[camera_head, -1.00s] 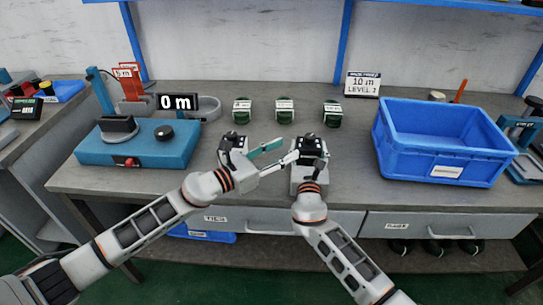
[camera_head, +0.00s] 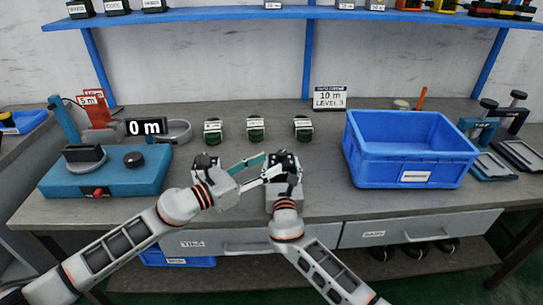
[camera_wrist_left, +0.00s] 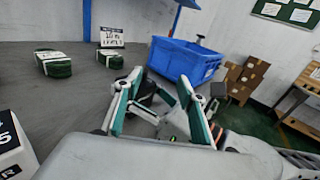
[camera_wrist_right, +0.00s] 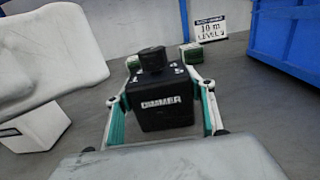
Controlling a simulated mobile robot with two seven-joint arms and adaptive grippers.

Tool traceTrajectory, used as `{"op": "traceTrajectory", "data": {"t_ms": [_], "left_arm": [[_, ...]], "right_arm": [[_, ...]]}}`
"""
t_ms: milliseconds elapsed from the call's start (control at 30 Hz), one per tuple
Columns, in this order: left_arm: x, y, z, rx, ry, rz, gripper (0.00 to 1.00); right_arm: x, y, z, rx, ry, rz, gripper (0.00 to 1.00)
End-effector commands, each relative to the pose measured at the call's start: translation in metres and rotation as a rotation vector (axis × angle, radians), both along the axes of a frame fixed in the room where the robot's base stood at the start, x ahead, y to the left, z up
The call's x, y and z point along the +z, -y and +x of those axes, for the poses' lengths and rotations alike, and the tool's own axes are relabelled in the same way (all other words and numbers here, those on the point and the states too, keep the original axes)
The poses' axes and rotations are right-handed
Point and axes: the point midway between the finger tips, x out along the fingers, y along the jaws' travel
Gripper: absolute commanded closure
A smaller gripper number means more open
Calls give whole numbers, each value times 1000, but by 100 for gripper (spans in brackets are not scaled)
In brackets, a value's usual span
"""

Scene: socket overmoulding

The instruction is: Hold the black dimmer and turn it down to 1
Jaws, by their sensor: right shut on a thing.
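The black dimmer (camera_wrist_right: 165,100) is a box with a round black knob (camera_wrist_right: 152,58) on top and a "DIMMER" label on its front. White marks ring the knob, too small to read. My right gripper (camera_head: 284,165) is shut on the dimmer, with one teal finger on each side in the right wrist view, and holds it upright over the front of the bench. My left gripper (camera_head: 266,164) is open, its fingers reaching right towards the dimmer. In the left wrist view its fingers (camera_wrist_left: 158,95) are spread, with dark parts beyond them. Whether they touch the knob is unclear.
A blue crate (camera_head: 352,165) stands on the right. Several green coils (camera_head: 256,130) line the back.

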Motion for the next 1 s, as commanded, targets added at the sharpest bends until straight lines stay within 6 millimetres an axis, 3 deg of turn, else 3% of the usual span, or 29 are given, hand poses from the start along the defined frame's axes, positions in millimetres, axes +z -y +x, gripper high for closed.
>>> {"op": "traceTrajectory", "data": {"t_ms": [33,200,300,433,667,1000], "left_arm": [[14,20,4,-33,-6,-3,60],[34,74,5,-157,-69,47,60],[37,97,3,-238,-121,131,60],[34,112,1,-317,-206,279,60],[36,101,12,-320,-380,578,60],[82,37,43,-62,-614,901,60]], "right_arm": [[0,0,0,0,0,0,67],[0,0,0,0,0,0,67],[0,0,0,0,0,0,67],[0,0,0,0,0,0,67],[0,0,0,0,0,0,67],[0,0,0,0,-1,0,67]]}}
